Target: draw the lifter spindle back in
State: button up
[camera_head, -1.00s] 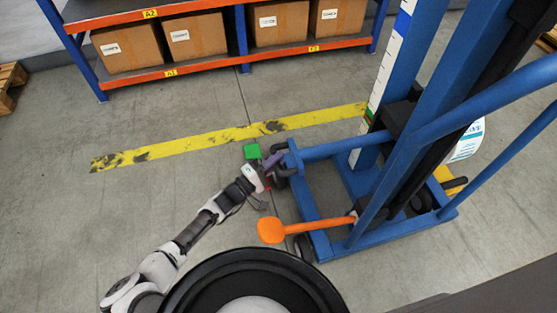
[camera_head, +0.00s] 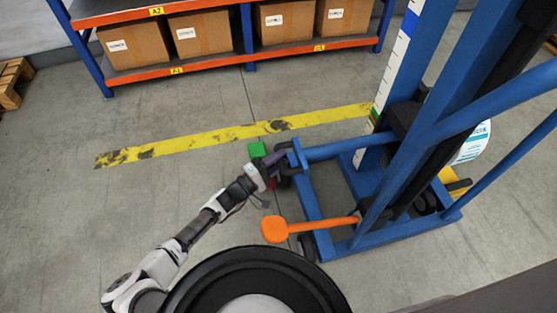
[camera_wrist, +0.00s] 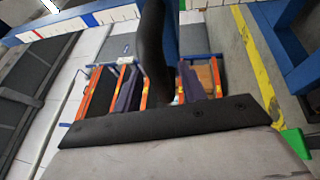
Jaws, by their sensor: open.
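The lifter (camera_head: 322,243) is a blue wheeled frame with a tall mast at the right of the head view. A black curved handle (camera_wrist: 153,50) stands at its near-left end. My gripper (camera_head: 282,158) is at this handle. In the wrist view the two purple fingers (camera_wrist: 158,88) are apart, one on each side of the black handle; whether they touch it cannot be told. No part is clearly recognisable as the spindle. A white and teal label roll (camera_head: 472,143) shows behind the mast, with a yellow part with a black end (camera_head: 458,186) below it.
An orange knobbed lever (camera_head: 275,230) sticks out leftward from the lifter near my arm. A green block (camera_head: 257,149) is beside my gripper. A blue and orange shelf (camera_head: 210,68) holds cartons at the back.

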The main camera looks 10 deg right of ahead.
jog(key=v, duration=1.4)
jog(key=shift+r, duration=0.1)
